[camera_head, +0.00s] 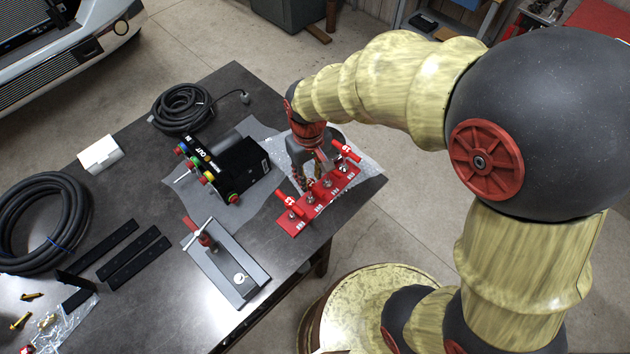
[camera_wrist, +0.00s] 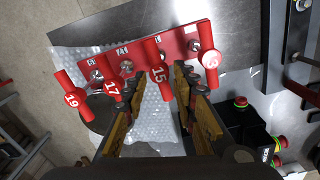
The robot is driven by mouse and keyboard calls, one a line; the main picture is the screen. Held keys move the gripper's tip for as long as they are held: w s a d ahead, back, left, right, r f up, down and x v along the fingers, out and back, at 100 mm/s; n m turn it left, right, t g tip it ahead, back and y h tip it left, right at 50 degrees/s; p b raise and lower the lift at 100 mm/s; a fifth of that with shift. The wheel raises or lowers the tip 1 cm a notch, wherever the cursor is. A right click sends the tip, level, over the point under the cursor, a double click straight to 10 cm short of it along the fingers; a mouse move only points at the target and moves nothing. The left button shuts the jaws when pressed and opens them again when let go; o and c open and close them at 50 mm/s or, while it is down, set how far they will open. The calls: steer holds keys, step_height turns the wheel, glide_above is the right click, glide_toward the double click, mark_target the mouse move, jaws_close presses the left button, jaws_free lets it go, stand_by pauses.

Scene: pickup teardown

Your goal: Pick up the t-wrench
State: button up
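Several red-handled t-wrenches stand in a red rack (camera_head: 291,228) at the table's right corner; the rack also shows in the wrist view (camera_wrist: 138,46). In the wrist view their handles read 19 (camera_wrist: 71,95), 17 (camera_wrist: 111,84), 15 (camera_wrist: 158,70) and 13 (camera_wrist: 207,64). My gripper (camera_wrist: 160,90) is open and empty. Its fingertips lie on either side of the handle marked 15, with space between them and it. In the head view my gripper (camera_head: 314,166) is over the rack, partly hidden by my wrist, so its height above the handles is unclear.
Bubble wrap (camera_head: 368,178) lies under the rack. A black box with coloured knobs (camera_head: 240,168) stands left of it. A grey plate with a red-handled clamp (camera_head: 225,268) lies nearer. Coiled cables (camera_head: 182,107) and black bars (camera_head: 138,258) occupy the left side.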

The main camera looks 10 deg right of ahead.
mark_target(310, 183)
step_height(310, 183, down, 4)
steer(key=shift+w+r, duration=0.1)
steer(key=shift+w, duration=0.05)
steer(key=shift+f, duration=0.45)
step_height(310, 183, down, 5)
steer(key=shift+f+b, duration=0.2)
steer(key=shift+b, duration=0.4)
steer(key=shift+c, duration=0.5)
jaws_close()
